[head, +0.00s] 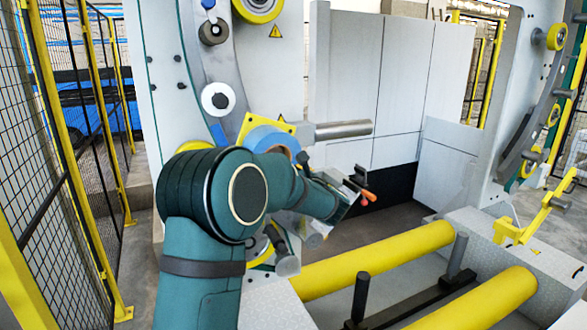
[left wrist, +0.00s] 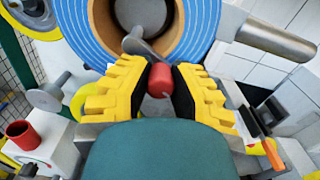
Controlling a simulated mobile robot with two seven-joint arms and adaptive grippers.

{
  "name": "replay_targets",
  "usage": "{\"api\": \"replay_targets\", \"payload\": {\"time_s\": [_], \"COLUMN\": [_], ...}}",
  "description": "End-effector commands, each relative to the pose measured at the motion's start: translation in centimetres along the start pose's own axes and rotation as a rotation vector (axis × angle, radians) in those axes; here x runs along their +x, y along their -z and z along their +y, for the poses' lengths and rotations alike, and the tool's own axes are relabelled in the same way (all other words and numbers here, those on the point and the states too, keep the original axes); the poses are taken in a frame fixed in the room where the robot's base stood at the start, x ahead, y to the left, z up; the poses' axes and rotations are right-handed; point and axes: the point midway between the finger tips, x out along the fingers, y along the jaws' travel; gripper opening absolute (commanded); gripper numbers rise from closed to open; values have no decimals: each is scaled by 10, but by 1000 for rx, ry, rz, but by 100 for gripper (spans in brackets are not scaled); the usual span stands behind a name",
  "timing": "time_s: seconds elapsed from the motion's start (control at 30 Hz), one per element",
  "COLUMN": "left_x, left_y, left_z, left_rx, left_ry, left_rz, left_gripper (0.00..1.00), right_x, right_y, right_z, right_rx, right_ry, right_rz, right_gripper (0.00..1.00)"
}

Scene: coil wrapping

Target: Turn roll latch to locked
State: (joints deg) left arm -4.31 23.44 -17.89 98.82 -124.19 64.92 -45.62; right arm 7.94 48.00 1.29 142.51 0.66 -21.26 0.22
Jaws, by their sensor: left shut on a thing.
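The blue roll (left wrist: 88,50) with a brown core sits on a grey hub (left wrist: 143,14) in the left wrist view. The roll (head: 262,137) also shows in the head view, partly covered by my arm. A grey latch lever (left wrist: 136,45) lies across the front of the roll, with a red knob (left wrist: 161,84) at its near end. My left gripper (left wrist: 161,72), with yellow and black fingers, is shut on the red knob. In the head view my left arm hides the latch and most of the gripper. My right gripper is in neither view.
A grey shaft (head: 342,129) sticks out to the right beside the roll. An orange-tipped part (head: 368,195) is near my forearm. Yellow rollers (head: 375,260) and dark posts (head: 458,255) stand at lower right. Yellow-framed mesh fencing (head: 90,130) is at left.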

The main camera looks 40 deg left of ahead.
Motion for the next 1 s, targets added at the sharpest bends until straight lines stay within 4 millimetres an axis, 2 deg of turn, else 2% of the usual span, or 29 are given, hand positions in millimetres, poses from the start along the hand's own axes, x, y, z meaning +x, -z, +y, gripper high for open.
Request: {"api": "replay_targets", "payload": {"time_s": [0.63,0.67,0.73,0.77,1.0], "left_x": [0,0,0,0,0], "left_y": [6,6,5,5,3], "left_z": [2,2,2,2,2], "left_rx": [53,53,53,52,50], "left_ry": [-1,-1,-1,-1,-1], "left_rz": [8,8,7,6,3], "left_gripper": [0,28,52,55,55], "right_x": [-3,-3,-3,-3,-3], "right_y": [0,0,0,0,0], "right_z": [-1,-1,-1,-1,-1], "right_rx": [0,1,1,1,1], "right_ry": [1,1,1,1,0], "right_rz": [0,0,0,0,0], "right_gripper": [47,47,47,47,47]}}
